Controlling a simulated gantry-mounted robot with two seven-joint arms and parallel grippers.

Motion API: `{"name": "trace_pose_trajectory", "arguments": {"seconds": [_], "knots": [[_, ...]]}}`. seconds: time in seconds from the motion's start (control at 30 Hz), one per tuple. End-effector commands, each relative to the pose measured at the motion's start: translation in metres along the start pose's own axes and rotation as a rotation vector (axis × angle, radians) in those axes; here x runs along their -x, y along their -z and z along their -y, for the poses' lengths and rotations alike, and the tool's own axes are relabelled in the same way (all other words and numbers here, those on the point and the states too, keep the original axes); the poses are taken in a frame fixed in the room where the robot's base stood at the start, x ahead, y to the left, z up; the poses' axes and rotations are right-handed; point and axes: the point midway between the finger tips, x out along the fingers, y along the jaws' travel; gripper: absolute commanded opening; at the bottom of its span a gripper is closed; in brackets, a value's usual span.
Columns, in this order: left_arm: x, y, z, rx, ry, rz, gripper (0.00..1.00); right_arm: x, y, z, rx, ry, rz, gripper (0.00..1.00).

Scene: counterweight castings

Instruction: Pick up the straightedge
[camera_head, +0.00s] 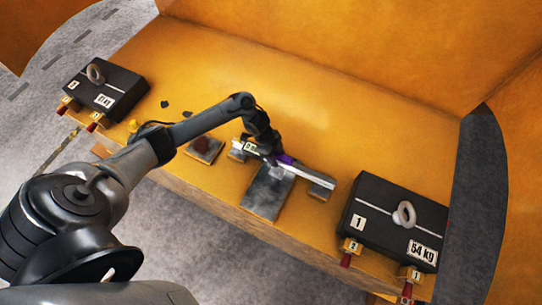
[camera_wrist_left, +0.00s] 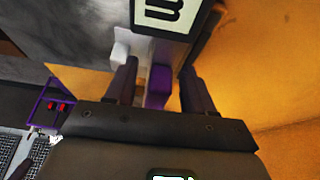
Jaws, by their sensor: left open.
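The straightedge (camera_head: 315,176) is a long pale bar with a purple section, lying across the middle of the orange bench. My left gripper (camera_head: 277,158) is down at its purple section, with the arm reaching in from the left. In the left wrist view the two dark fingers (camera_wrist_left: 160,92) are open and apart, with the purple section (camera_wrist_left: 158,86) showing between them. Whether either finger touches it, I cannot tell. The gripper hides part of the bar. My right gripper is not in view.
A grey metal plate (camera_head: 266,194) lies under the bar, with a small grey block (camera_head: 321,190) near its right end. Black castings stand at the right (camera_head: 388,222) and far left (camera_head: 108,88). Orange walls rise behind the bench (camera_head: 300,85).

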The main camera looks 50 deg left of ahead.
Motion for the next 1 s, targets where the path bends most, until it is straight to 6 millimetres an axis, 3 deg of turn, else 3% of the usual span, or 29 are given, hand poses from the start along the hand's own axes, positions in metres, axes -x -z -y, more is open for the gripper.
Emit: {"name": "trace_pose_trajectory", "arguments": {"seconds": [0.13,0.43,0.8,1.0], "knots": [[-0.014,0.000,0.000,0.001,-0.001,0.000,0.53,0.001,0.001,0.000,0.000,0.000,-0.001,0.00],[-0.018,-0.001,0.000,-0.001,0.000,0.001,0.53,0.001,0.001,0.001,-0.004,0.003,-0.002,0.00],[-0.018,-0.001,0.000,-0.001,0.000,0.001,0.00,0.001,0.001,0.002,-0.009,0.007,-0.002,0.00],[-0.017,0.000,0.001,-0.001,0.002,0.000,0.00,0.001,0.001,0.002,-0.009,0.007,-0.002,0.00]]}}
